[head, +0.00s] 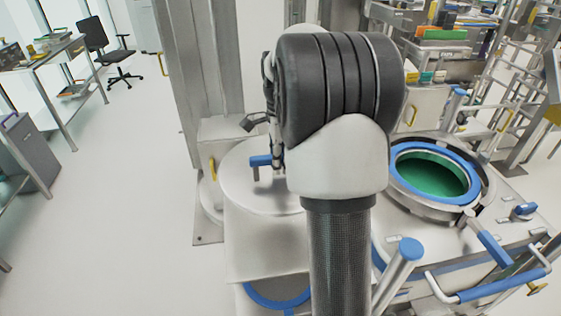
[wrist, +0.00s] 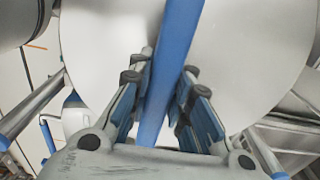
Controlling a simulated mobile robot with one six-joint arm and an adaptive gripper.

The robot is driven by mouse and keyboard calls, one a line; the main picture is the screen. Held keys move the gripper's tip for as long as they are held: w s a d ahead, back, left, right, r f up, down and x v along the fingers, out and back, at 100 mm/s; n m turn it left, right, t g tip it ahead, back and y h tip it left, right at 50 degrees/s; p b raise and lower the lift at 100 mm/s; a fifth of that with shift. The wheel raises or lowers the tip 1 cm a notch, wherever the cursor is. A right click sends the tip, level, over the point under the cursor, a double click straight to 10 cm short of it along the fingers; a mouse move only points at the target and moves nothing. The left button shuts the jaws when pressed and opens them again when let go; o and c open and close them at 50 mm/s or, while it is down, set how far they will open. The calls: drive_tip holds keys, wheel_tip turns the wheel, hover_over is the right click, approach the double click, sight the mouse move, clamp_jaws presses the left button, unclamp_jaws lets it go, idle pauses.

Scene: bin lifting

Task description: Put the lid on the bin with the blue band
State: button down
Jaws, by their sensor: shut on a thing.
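A pale round lid (head: 238,188) shows left of my arm in the head view; it also fills much of the wrist view (wrist: 245,55). My gripper (wrist: 158,88) is shut on the lid's blue handle (wrist: 182,35), with a finger on each side. In the head view my gripper (head: 277,160) is mostly hidden behind my arm, and the blue handle (head: 260,161) pokes out. An open round vessel with a blue ring (head: 402,163) and green inside stands to the right. Another blue ring (head: 265,300) shows below the lid, partly hidden. I cannot tell which is the banded bin.
A steel column (head: 195,60) stands behind the lid. Blue-ended handles (head: 410,248) and a blue-gripped bar (head: 500,285) jut out at the right front. Shelves with equipment (head: 440,40) fill the back right. The floor at left (head: 110,190) is clear.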

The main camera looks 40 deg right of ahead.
drive_tip(key=shift+r, duration=0.25)
drive_tip(key=shift+w+r+p, duration=0.1)
drive_tip(key=shift+r+p, duration=3.8)
drive_tip(key=shift+r, duration=0.25)
drive_tip(key=shift+d, duration=0.2)
